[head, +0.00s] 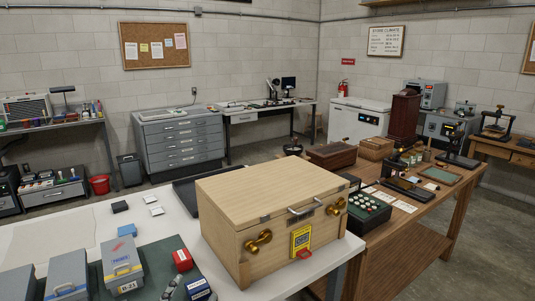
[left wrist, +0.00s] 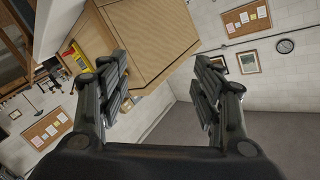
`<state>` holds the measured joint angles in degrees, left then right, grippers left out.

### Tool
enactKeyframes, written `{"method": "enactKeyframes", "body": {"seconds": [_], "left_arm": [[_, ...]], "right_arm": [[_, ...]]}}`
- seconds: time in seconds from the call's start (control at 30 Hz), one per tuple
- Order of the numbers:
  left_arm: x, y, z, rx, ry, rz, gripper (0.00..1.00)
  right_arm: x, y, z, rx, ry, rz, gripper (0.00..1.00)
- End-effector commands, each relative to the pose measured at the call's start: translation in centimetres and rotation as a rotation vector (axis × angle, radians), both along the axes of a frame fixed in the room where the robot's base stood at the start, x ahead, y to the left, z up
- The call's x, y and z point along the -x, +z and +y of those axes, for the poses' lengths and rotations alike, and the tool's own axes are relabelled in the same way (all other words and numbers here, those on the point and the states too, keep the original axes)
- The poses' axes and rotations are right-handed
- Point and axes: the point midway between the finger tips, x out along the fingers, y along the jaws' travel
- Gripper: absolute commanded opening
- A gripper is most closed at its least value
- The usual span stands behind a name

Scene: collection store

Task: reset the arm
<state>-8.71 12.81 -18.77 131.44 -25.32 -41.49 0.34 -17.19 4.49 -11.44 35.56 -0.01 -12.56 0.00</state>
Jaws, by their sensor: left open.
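My left gripper (left wrist: 165,85) shows in the left wrist view with its two dark fingers spread wide and nothing between them. The gripper seems apart from the chest.
The white table (head: 85,232) also holds grey boxes (head: 122,264) on a green mat, a red box (head: 182,260) and small dark blocks. Grey floor is open at far right.

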Motion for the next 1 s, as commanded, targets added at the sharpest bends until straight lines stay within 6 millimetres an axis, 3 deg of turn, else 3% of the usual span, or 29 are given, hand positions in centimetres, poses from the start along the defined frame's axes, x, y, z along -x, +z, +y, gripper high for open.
{"method": "enactKeyframes", "body": {"seconds": [0.03,0.1,0.2,0.3,0.4,0.6,0.67,0.87,1.0], "left_arm": [[1.6,-3.2,1.2,0.044,0.044,0.125,0.6],[4.3,-7.4,2.6,0.097,0.1,0.295,0.6],[8.8,-12.4,3.8,0.161,0.162,0.523,0.6],[13.4,-16.0,4.4,0.207,0.207,0.718,0.6],[17.8,-18.5,4.5,0.242,0.238,0.883,0.6],[26.1,-21.3,4.4,0.291,0.279,1.17,0.6],[25.0,-23.0,4.3,0.285,0.278,1.161,0.6],[24.0,-28.5,4.1,0.279,0.279,1.181,0.6],[23.9,-33.5,4.0,0.273,0.281,1.202,0.6]], "right_arm": [[0.0,0.0,0.0,0.0,0.0,0.0,1.0],[0.0,0.0,0.0,0.0,0.0,0.0,1.0],[0.0,0.0,0.0,0.0,0.0,0.0,1.0],[0.0,0.0,0.0,0.0,0.0,0.0,1.0],[0.0,0.0,0.0,0.0,0.0,0.0,1.0],[0.0,0.0,-0.1,0.001,0.001,0.001,1.0],[-0.1,0.0,-0.1,0.001,0.001,0.0,1.0],[0.0,0.0,-0.2,0.003,0.002,0.002,1.0],[0.0,0.0,-0.2,0.004,0.002,0.001,1.0]]}}
